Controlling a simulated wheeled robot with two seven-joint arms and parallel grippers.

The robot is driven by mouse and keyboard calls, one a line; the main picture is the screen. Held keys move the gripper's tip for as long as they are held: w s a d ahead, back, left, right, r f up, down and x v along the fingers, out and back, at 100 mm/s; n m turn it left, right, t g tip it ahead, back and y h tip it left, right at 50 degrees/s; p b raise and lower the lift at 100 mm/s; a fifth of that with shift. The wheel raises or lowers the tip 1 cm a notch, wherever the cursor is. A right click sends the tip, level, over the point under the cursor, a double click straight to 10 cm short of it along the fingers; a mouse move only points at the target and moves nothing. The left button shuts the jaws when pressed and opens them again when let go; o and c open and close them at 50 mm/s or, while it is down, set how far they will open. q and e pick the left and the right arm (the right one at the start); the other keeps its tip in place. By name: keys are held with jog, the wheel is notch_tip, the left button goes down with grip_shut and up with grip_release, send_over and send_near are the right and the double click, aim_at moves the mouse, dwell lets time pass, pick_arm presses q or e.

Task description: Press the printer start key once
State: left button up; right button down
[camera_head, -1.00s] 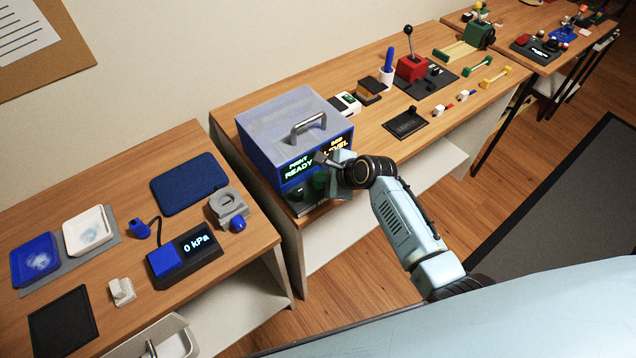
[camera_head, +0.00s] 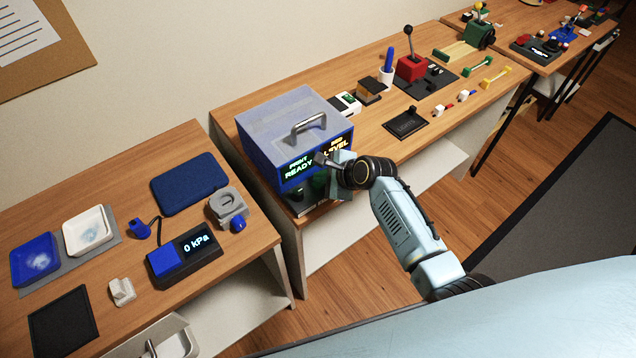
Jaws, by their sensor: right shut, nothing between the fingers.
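The blue printer (camera_head: 290,130) with a grey lid and a metal handle stands on the middle table. Its front shows a green "PRINT READY" display (camera_head: 299,169) and a yellow "LEVEL" display (camera_head: 336,147), partly covered. My right gripper (camera_head: 322,161) is shut and empty, its tips at the printer's front between the two displays. I cannot tell whether the tips touch the front. The start key is not clearly visible; my gripper and wrist hide the lower part of the front. My left gripper is not in view.
Left of the printer, a separate table holds a "0 kPa" gauge box (camera_head: 184,256), a blue pad (camera_head: 188,183) and trays. Right of the printer stand a black-and-white device (camera_head: 345,104), a red lever box (camera_head: 411,68) and a black plate (camera_head: 406,123).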

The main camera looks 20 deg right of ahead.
aim_at(322, 186)
jog(key=shift+f, duration=0.35)
jog(key=shift+f, duration=0.45)
dwell(0.7)
jog(key=shift+r, duration=0.1)
jog(key=shift+r+p, duration=0.8)
jog(key=shift+p, duration=0.2)
notch_tip(322, 186, up, 5)
jog(key=p, duration=0.6)
dwell(0.5)
